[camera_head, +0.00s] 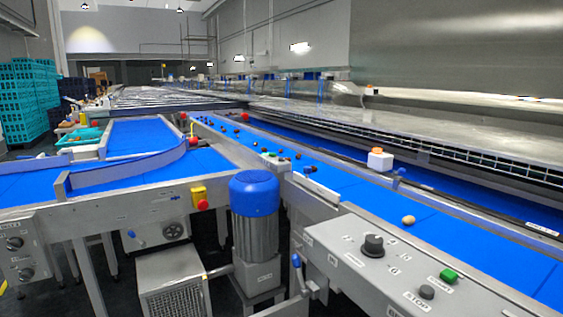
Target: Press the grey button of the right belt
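The grey button (427,292) is a small dark round cap on the grey control panel (345,261) at the lower right. It sits beside a label that reads STOP. The right belt (462,236) is blue and runs from the lower right into the distance behind the panel. A single tan date (408,220) lies on it, with several darker dates farther back. Neither of my grippers is in view.
A blue-capped motor (254,193) stands left of the panel. A yellow box with a red button (199,197) is on the left belt's frame. The left belt (140,134) curves away at the left. Teal crates (22,100) are stacked far left. The space above the panel is clear.

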